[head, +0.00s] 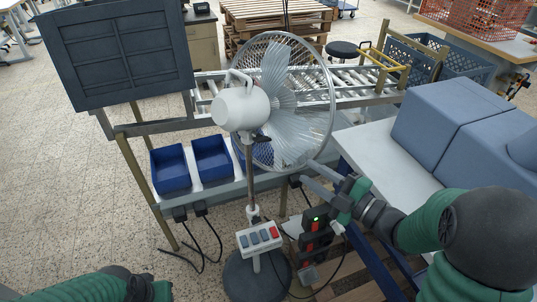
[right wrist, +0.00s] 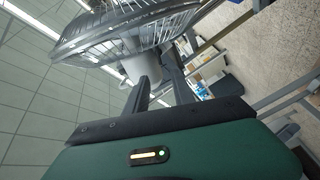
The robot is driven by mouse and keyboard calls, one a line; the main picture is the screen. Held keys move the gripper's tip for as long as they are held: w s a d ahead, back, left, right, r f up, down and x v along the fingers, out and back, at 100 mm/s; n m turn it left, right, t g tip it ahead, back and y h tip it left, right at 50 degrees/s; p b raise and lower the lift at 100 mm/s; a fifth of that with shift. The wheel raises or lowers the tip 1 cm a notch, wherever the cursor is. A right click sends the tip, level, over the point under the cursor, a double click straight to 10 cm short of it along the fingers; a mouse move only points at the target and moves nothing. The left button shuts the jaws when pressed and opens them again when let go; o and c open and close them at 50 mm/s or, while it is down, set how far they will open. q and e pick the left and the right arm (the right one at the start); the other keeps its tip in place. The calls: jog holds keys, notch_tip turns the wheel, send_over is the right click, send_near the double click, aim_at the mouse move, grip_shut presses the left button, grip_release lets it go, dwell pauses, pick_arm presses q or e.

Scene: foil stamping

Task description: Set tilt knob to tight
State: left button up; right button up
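A white pedestal fan (head: 240,106) stands in the middle of the head view, its wire cage facing right. A small black tilt knob (head: 262,139) sticks out at the neck below the motor housing. Its exact setting is too small to tell. My right gripper (head: 305,172) is open and empty, to the right of and below the knob, apart from it, with its fingers near the lower cage edge. In the right wrist view the fan (right wrist: 125,32) shows beyond the open fingers. My left arm is at the bottom left, with only a bit of the gripper body (head: 160,291) showing.
A control box with coloured buttons (head: 260,238) sits low on the fan's pole. Blue bins (head: 170,168) are on a shelf at the left, with a roller conveyor (head: 350,82) behind the fan. A white table with blue blocks (head: 440,125) is at the right. Cables hang near the base.

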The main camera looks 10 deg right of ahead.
aim_at(269, 146)
jog(key=p+x, duration=0.1)
jog(key=x, duration=1.3)
jog(key=shift+w+a, duration=0.15)
jog(key=shift+w, duration=0.2)
jog(key=shift+w+a, duration=0.2)
jog(key=shift+a, duration=0.05)
jog(key=shift+c, duration=0.4)
jog(key=shift+d, duration=0.15)
grip_shut()
